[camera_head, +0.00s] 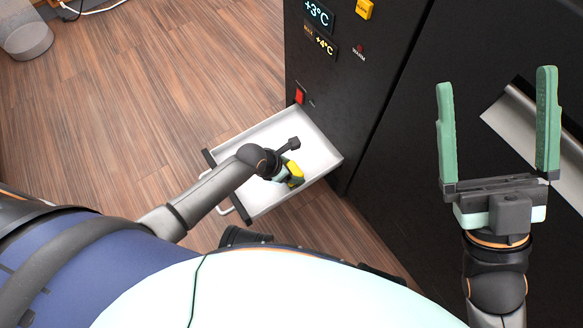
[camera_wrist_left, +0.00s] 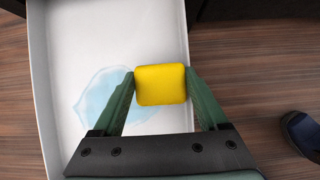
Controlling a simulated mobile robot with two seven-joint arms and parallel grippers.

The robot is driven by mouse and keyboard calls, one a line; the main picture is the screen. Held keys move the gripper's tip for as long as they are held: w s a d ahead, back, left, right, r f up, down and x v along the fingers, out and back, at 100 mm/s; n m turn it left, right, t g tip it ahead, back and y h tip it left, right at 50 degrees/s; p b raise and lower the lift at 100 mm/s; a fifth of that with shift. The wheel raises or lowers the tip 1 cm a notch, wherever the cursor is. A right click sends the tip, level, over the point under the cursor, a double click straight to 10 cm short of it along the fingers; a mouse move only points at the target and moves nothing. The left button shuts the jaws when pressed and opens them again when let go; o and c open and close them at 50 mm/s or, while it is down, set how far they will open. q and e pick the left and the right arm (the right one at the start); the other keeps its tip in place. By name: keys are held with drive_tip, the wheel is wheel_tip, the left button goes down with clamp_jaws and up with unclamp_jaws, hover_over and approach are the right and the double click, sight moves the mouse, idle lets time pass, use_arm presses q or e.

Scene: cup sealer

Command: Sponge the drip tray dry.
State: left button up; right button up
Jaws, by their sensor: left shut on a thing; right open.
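The drip tray (camera_head: 237,133) is a white, shallow drawer pulled out low from the black machine. In the left wrist view the tray (camera_wrist_left: 75,35) has a pale blue wet patch (camera_wrist_left: 97,95) on its floor, left of the sponge and partly behind a finger. The yellow sponge (camera_wrist_left: 160,85) is held between the fingers of my left gripper (camera_wrist_left: 161,88), which is shut on it. In the head view the sponge (camera_head: 294,174) and left gripper (camera_head: 288,172) are over the tray; contact with its floor cannot be told. My right gripper (camera_head: 498,125) is open and empty, in front of the black machine.
The black machine (camera_head: 345,85) with temperature displays and a red switch (camera_head: 300,96) stands behind the tray. A grey metal chute or flap (camera_head: 515,125) is behind my right gripper. A bin (camera_head: 27,38) stands far left. The wooden floor (camera_head: 130,110) left of the tray is clear.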

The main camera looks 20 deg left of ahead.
use_arm(q)
drive_tip(key=shift+f, duration=0.45)
drive_tip(key=shift+w+a+r, duration=0.15)
drive_tip(key=shift+w+a, duration=0.8)
drive_tip(key=shift+a, duration=0.25)
drive_tip(key=shift+w+a+f, duration=0.15)
drive_tip(key=shift+w+a, duration=0.55)
drive_tip(key=shift+a, duration=0.2)
drive_tip(key=shift+w+a+f, duration=0.1)
drive_tip(key=shift+w+a, duration=0.55)
drive_tip(key=shift+a, duration=0.25)
drive_tip(key=shift+w+a+f+b, duration=0.1)
drive_tip(key=shift+w+a+b, duration=0.05)
drive_tip(key=shift+w+a, duration=0.55)
drive_tip(key=shift+w+a+r+b, duration=0.15)
drive_tip(key=shift+w+a, duration=0.35)
drive_tip(key=shift+a, duration=0.4)
drive_tip(key=shift+w+a+f+b, duration=0.15)
drive_tip(key=shift+w+a, duration=0.45)
drive_tip(key=shift+a, duration=0.2)
